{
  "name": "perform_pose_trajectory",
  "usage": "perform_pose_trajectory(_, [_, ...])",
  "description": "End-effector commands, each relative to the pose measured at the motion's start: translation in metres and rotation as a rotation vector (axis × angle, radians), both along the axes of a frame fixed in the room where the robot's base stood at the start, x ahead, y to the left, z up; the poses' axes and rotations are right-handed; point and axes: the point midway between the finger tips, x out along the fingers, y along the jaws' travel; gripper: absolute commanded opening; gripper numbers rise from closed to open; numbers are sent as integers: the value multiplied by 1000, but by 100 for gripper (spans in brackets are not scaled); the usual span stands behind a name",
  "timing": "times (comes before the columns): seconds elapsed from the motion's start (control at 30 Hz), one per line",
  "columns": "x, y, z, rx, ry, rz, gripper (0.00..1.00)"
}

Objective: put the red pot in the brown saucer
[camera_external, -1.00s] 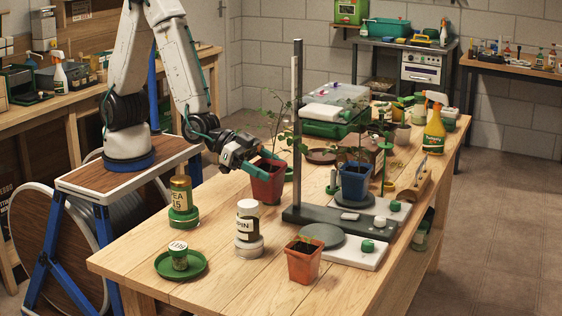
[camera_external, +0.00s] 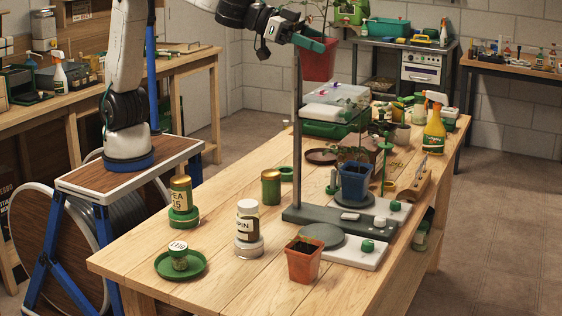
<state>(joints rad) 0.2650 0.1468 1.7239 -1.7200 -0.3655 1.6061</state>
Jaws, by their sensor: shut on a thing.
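My gripper (camera_external: 312,42) is shut on the red pot (camera_external: 319,64), which holds a leafy seedling. The seedling's top runs out of the picture. The brown saucer (camera_external: 320,156) lies on the table behind the post, left of the blue pot, and looks empty. The pot is well above the saucer and not touching it.
Green and clear boxes (camera_external: 330,118) are stacked behind the saucer. A green-and-gold tin (camera_external: 271,187), a white-lidded jar (camera_external: 248,225) and an orange-brown pot (camera_external: 303,262) stand in front.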

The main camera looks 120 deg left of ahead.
Motion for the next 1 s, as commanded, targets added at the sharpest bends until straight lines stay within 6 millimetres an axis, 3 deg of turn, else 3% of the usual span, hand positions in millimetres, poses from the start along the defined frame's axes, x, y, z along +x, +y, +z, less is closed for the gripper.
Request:
perform_pose_trajectory(0.03, [3,2,20,-5,-9,7,40])
perform_pose_trajectory(0.1, [4,4,41,-6,-7,15,40])
perform_pose_trajectory(0.33, [7,17,103,-10,1,37,40])
perform_pose_trajectory(0.43, [7,31,130,-12,5,57,40])
perform_pose_trajectory(0.53, [9,56,143,-11,13,95,40])
perform_pose_trajectory(0.77, [17,125,117,-9,18,209,40])
perform_pose_trajectory(1.0, [18,211,51,-3,15,334,40])
